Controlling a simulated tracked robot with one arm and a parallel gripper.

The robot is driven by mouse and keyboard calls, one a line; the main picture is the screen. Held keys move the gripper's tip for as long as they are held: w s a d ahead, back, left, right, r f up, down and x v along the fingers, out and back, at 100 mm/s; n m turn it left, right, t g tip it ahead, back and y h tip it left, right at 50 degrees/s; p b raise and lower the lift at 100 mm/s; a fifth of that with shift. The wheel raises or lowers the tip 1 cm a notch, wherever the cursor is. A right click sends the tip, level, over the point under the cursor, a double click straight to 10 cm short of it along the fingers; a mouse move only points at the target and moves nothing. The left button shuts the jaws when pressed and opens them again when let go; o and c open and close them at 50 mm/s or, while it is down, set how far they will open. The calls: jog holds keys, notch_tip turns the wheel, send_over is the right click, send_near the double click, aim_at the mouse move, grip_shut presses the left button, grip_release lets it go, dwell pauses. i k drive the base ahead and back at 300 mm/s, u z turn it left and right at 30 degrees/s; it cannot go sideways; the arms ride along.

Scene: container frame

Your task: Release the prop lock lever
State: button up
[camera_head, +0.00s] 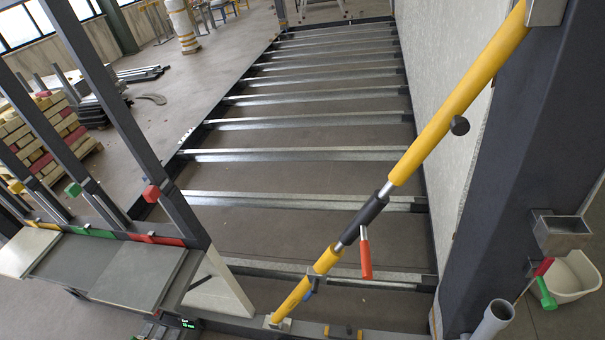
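A yellow push-pull prop (450,100) runs diagonally from the frame's base at the lower middle up to the dark post at the upper right. Below its middle are a black sleeve (364,219) and a bare metal section. A lever with a red-orange handle (366,260) hangs down below this section, its handle apart from the prop. A small blue part (313,283) sits on the lower yellow section. A black knob (459,126) sticks out from the upper section.
A dark post (520,160) and a light wall panel (445,60) stand on the right. A grey box (562,234) and a white bin (570,277) are beside the post. A rack with coloured blocks (110,250) stands at left. Steel floor joists (300,154) span the frame behind the prop.

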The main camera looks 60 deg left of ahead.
aim_at(316, 282)
jog(key=u, duration=1)
jog(key=k, duration=0.35)
jog(key=u, duration=0.3)
jog(key=i, duration=0.5)
jog(key=z, duration=0.05)
